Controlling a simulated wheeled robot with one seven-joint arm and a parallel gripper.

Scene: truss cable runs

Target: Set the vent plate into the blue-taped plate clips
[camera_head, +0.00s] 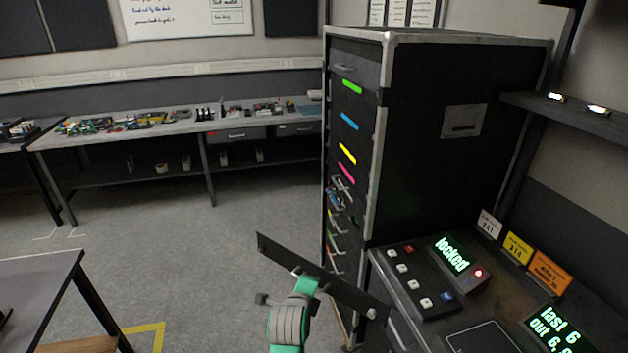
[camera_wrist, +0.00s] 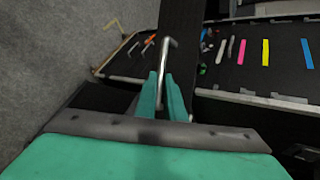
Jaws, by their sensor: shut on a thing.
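The vent plate appears to be the long dark plate (camera_head: 345,291) in front of the cabinet, slanting down to the right. My gripper (camera_head: 308,284) is shut on it near its middle. In the wrist view, my teal fingers (camera_wrist: 162,96) close around a bent silver handle (camera_wrist: 164,62) on the dark plate (camera_wrist: 190,25). A blue tape strip (camera_head: 349,121) marks the upper front of the black cabinet (camera_head: 425,165); it also shows in the wrist view (camera_wrist: 307,53). The plate is apart from that strip and below it. I cannot make out the clips beside the blue tape.
Green (camera_head: 352,87), yellow (camera_head: 347,153) and pink (camera_head: 346,173) strips mark other cabinet levels. Cables and small parts (camera_head: 338,192) stick out below them. A console (camera_head: 440,285) with a "locked" display stands close on the right. Open floor (camera_head: 215,255) lies left of the cabinet.

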